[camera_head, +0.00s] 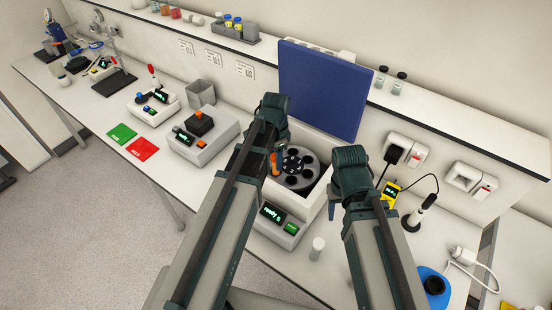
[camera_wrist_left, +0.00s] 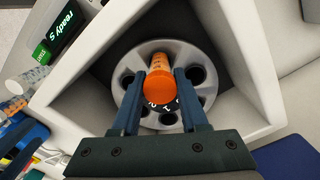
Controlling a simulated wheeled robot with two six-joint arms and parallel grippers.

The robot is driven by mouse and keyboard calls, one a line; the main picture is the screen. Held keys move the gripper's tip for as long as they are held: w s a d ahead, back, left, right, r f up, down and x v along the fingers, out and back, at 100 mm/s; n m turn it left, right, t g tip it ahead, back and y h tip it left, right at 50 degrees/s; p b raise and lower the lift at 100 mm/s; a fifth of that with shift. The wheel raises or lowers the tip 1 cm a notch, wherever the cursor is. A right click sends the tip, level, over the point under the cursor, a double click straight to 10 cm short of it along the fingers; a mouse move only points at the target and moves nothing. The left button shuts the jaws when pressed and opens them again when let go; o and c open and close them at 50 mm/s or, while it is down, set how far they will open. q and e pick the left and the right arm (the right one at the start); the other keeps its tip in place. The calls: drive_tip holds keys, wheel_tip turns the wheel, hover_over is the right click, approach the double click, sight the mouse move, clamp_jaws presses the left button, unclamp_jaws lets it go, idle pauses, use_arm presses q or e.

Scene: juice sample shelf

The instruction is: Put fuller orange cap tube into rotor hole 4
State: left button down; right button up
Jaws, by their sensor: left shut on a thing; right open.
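My left gripper (camera_head: 275,150) is shut on the orange cap tube (camera_head: 276,163), over the centrifuge rotor. In the left wrist view the gripper (camera_wrist_left: 160,82) has one finger on each side of the orange cap (camera_wrist_left: 156,84), with the orange tube body beyond it. The grey rotor (camera_head: 299,181) has several dark holes around a dark numbered hub, partly covered by the tube and fingers. I cannot tell whether the tube tip is in a hole, or which number lies under it. My right gripper (camera_head: 333,200) is open and empty, right of the centrifuge.
The white centrifuge (camera_head: 268,225) has its blue lid (camera_head: 322,90) raised behind the rotor and a lit "ready" display. A small white-capped vial (camera_head: 318,245) stands at its front right. A yellow meter (camera_head: 390,191) and a blue round container (camera_head: 432,285) are further right.

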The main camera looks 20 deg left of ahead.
use_arm(q)
drive_tip(key=shift+f+b, duration=1.5)
drive_tip(key=shift+f, duration=0.05)
drive_tip(key=shift+c, duration=1.8)
unclamp_jaws()
wheel_tip(320, 180, up, 14)
drive_tip(key=p, duration=1.4)
